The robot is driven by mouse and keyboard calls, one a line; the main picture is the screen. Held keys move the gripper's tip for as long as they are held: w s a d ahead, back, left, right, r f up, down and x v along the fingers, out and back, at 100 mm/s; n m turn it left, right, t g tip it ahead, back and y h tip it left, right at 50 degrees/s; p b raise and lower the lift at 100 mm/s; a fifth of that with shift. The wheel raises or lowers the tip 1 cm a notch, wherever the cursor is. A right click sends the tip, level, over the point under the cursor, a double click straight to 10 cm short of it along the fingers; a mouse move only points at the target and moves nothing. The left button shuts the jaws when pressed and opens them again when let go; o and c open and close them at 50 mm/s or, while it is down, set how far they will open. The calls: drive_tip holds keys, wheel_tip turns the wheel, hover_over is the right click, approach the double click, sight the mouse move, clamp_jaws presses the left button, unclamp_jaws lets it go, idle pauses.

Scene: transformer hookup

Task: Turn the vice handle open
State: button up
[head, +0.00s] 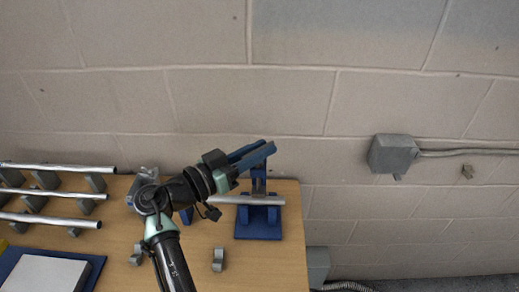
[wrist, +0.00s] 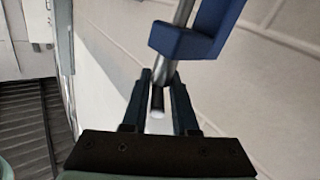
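The blue vice (head: 258,215) stands near the table's right edge, with a blue upright above its base and a metal pipe (head: 228,199) at its jaws. My gripper (head: 268,150) is above the vice in the head view, its two blue fingers pointing right. In the wrist view a metal rod (wrist: 183,12) runs through a blue block (wrist: 190,42). The rod's pale end (wrist: 155,122) lies between my gripper's fingers (wrist: 160,80). The fingers are apart with the rod between them; whether they press on it cannot be told. In the head view my gripper hides the rod.
Several metal pipes (head: 55,192) lie on grey supports at the table's left. A blue tray with a pale plate (head: 45,275) is at the front left. Small grey clamps (head: 218,260) stand on the wooden table (head: 285,270). The block wall behind carries a grey box (head: 392,154).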

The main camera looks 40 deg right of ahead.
drive_tip(key=shift+s, duration=0.1)
clamp_jaws()
drive_tip(key=shift+f, duration=0.1)
